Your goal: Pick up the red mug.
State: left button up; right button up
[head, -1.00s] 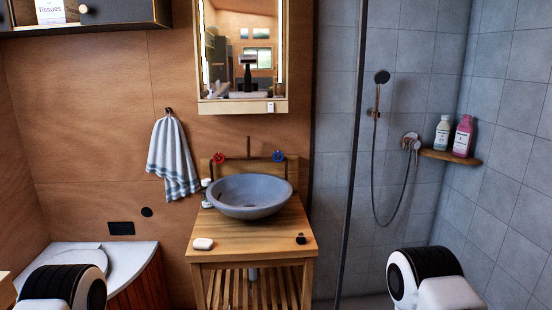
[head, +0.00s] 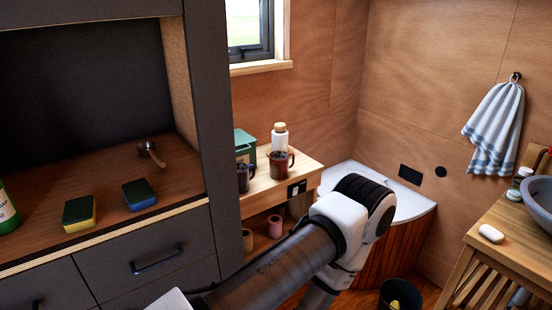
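A dark red mug (head: 279,165) stands upright on a small wooden shelf unit (head: 312,166) in the middle of the head view. Its handle points to the right. A dark bluish-purple mug (head: 243,178) stands to its left, closer to the grey cabinet side. My arm reaches in from the bottom, in front of and below the shelf unit, and covers part of it. Neither of my grippers shows in the head view.
A white bottle with a cork lid (head: 280,135) and a green box (head: 244,142) stand behind the mugs. A tall grey cabinet side (head: 208,110) borders them on the left. The counter (head: 110,190) holds two sponges. A black bin (head: 400,294) stands on the floor.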

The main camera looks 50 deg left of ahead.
aim_at(279, 167)
jog(key=u, duration=0.45)
jog(key=i+u, duration=0.15)
jog(key=u, duration=0.7)
jog(key=i+l+u, duration=0.1)
jog(key=u, duration=0.3)
jog(key=l+u, duration=0.1)
jog(key=u, duration=0.35)
jog(key=i+l+u, duration=0.1)
jog(key=u, duration=0.3)
